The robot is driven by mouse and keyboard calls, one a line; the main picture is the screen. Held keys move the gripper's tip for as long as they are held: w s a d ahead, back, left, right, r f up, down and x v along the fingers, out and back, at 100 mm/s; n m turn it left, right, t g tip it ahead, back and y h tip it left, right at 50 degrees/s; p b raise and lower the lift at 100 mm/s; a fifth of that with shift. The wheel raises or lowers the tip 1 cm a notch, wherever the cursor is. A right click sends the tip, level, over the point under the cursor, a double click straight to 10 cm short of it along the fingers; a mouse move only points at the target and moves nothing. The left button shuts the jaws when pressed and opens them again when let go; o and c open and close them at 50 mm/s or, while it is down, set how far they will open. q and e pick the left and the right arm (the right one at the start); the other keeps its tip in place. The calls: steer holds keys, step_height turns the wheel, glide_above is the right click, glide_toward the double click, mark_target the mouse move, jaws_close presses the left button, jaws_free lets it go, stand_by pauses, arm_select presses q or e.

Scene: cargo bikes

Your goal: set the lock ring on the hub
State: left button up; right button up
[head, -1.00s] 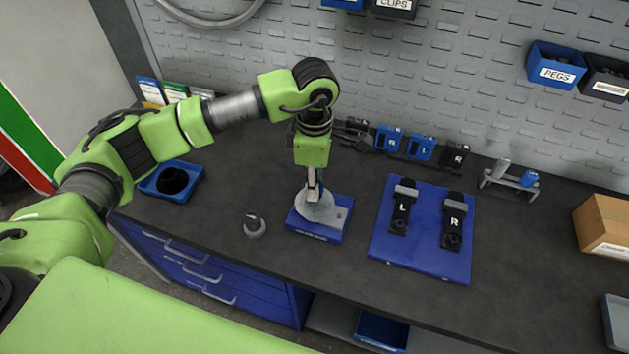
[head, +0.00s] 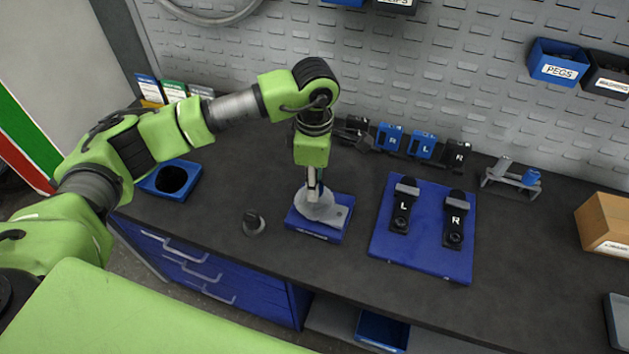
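My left gripper (head: 313,190) points straight down over a round grey disc-like part (head: 316,209) on a small blue base (head: 333,230); this looks like the hub on its stand. Its fingertips are at the middle of the disc, too small to tell whether they are open or hold anything. A small dark ring-shaped part (head: 254,226) with a stub on top sits on the bench to the left of the base. I cannot tell whether it is the lock ring. My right gripper is not in view.
A blue tray (head: 190,187) with a dark round inside is at left. A blue board (head: 421,259) with black L and R parts lies right of the stand. A small rack (head: 511,183) and cardboard box (head: 606,226) are further right. The bench front is clear.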

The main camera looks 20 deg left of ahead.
arm_select(q)
steer(key=shift+f, duration=0.1)
stand_by(0.3)
steer(key=o, duration=1)
